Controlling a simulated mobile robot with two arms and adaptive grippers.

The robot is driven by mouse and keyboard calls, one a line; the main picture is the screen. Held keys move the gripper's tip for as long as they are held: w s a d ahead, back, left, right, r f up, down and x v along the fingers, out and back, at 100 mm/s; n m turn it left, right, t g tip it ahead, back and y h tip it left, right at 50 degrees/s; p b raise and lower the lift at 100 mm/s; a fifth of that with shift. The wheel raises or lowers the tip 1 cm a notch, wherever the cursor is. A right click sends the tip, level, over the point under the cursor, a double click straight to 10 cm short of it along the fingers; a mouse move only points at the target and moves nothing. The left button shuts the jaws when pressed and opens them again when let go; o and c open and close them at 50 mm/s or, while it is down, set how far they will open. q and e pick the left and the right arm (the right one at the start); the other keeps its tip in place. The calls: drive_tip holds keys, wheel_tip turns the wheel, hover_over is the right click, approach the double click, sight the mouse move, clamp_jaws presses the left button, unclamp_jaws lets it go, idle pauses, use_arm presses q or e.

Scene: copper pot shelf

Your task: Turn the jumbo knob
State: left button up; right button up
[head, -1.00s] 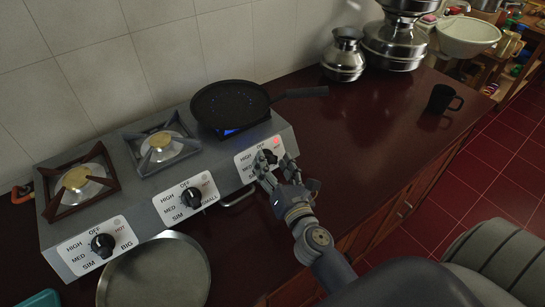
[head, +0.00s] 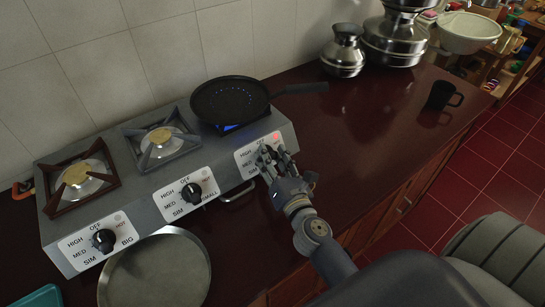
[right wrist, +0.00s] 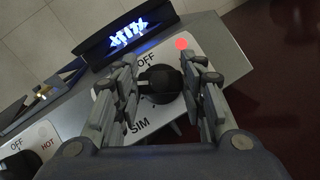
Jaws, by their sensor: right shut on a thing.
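The jumbo knob (right wrist: 159,84) is the black knob on the rightmost white panel (head: 246,155) of the stove. Its size label is hidden, but the other two panels read BIG and SMALL. My right gripper (head: 270,157) is at this knob, which it mostly hides in the head view. In the right wrist view, the fingers of the right gripper (right wrist: 160,80) stand on both sides of the knob, shut on it. A red light (head: 276,136) glows on this panel. Blue flame (head: 230,127) shows under the black pan (head: 228,101) above. My left gripper is not in view.
The SMALL knob (head: 191,192) and BIG knob (head: 103,240) sit further left on the stove. A round metal pan (head: 155,270) lies in front of them. A black mug (head: 440,96) stands at right. The brown counter between stove and mug is clear.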

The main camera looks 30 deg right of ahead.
drive_tip(key=shift+n, duration=0.3)
drive_tip(key=n+y+b, duration=0.1)
drive_tip(key=n+y, duration=0.2)
drive_tip(key=n, duration=0.2)
drive_tip(key=shift+d+f+t+b, duration=0.1)
drive_tip(key=shift+f+t+b, duration=0.05)
drive_tip(key=shift+t+b, duration=0.25)
drive_tip(key=n+y, duration=0.1)
drive_tip(key=n, duration=0.1)
drive_tip(key=n+y+b, duration=0.1)
drive_tip(key=n+y, duration=0.1)
drive_tip(key=n, duration=0.1)
drive_tip(key=shift+n+g+y+b, duration=0.3)
drive_tip(key=n+g+y+b, duration=0.1)
drive_tip(key=n+y, duration=0.1)
drive_tip(key=n, duration=0.2)
drive_tip(key=shift+y, duration=0.4)
drive_tip(key=shift+n+g+y+b, duration=0.55)
drive_tip(key=shift+n+g, duration=0.35)
drive_tip(key=shift+n, duration=1)
drive_tip(key=o, duration=1.1)
drive_tip(key=shift+c, duration=0.2)
drive_tip(key=shift+d, duration=0.1)
